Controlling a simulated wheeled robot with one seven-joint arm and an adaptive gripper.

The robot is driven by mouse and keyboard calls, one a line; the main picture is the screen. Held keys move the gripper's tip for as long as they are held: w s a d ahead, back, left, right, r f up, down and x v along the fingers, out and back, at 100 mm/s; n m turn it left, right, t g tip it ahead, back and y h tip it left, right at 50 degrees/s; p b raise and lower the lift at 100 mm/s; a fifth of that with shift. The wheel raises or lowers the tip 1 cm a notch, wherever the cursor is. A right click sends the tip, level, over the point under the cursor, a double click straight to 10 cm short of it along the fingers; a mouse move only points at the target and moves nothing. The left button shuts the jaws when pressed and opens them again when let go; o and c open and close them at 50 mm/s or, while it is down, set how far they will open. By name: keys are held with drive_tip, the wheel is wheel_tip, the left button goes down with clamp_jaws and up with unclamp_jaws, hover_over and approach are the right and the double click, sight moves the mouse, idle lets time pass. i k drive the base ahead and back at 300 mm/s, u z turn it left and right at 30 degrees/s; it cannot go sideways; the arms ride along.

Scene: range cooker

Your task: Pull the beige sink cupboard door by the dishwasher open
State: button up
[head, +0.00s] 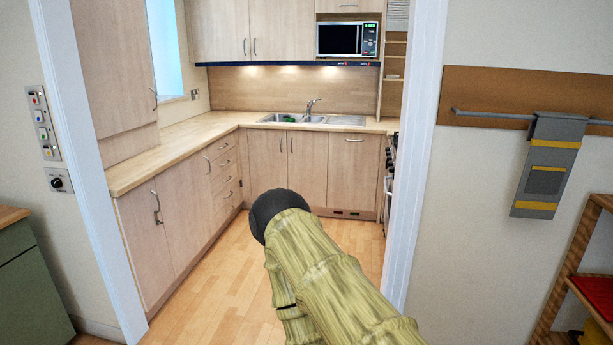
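The sink cupboard door by the dishwasher (308,172) is a beige wood-grain panel under the sink, at the back of the kitchen. It is shut, with a small vertical handle (291,145) near its upper left edge. The dishwasher (353,172) has a matching beige front just to its right, with a horizontal handle at the top. The other sink cupboard door (266,160) is shut on its left. My arm reaches up from the bottom of the picture, well in front of the cupboards, and ends in view at a black rounded part. No gripper fingers show.
A doorway frame stands between me and the kitchen, with a right jamb (416,150) and a left jamb (88,170). Wooden floor (215,285) lies clear inside. Beige cupboards and drawers (224,180) line the left; a cooker (390,180) shows partly at right.

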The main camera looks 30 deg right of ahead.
sight(308, 151)
drive_tip(key=z, duration=0.05)
drive_tip(key=i, duration=0.7)
drive_tip(key=z, duration=0.35)
drive_tip(key=i, duration=1.85)
drive_tip(key=z, duration=0.4)
drive_tip(key=i, duration=3.5)
